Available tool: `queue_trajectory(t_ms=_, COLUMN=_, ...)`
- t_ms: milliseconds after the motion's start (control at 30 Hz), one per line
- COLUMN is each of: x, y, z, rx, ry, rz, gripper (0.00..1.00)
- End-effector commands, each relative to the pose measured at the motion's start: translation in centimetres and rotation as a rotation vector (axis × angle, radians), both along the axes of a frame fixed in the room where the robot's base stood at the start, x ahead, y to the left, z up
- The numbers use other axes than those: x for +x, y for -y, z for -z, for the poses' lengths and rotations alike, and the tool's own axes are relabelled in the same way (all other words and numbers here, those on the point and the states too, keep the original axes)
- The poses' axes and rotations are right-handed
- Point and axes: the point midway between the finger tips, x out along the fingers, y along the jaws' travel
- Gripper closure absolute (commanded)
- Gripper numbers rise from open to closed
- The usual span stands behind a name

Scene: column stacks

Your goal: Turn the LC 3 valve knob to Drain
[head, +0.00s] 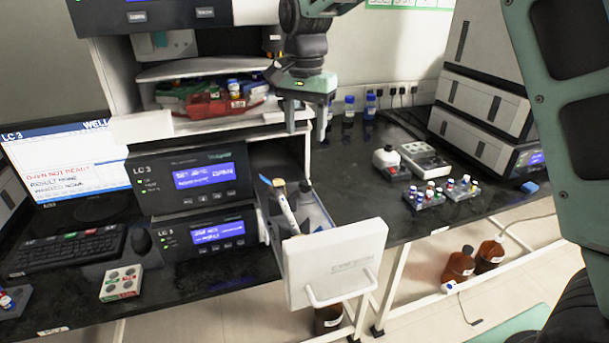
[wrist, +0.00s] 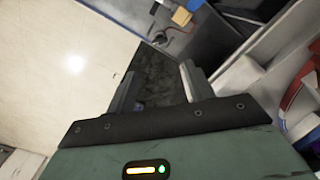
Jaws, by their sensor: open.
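Two stacked LC 3 units stand at centre left in the head view: an upper one (head: 189,179) with a lit blue screen and a lower one (head: 209,235) with a similar screen. A dark round shape (head: 139,240) at the left of the lower unit may be the valve knob; its pointer and labels are too small to read. My gripper (head: 306,108) points down beside the shelf of the stack, above the open drawer and well away from that shape. It is open and empty, with both fingers apart in the wrist view (wrist: 160,88). No knob is recognisable in the wrist view.
A white-fronted drawer (head: 335,262) stands pulled out right of the LC 3 units, with a tube-like item (head: 287,211) inside. The monitor (head: 62,165) reads "NOT READY". Vial racks (head: 424,199) stand right.

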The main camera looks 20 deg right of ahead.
Motion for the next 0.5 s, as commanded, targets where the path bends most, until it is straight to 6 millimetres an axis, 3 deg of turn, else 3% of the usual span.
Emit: queue_trajectory(t_ms=500, x=-0.1, y=0.1, z=10.5, rx=-0.001, ry=-0.005, rz=0.001, gripper=0.47)
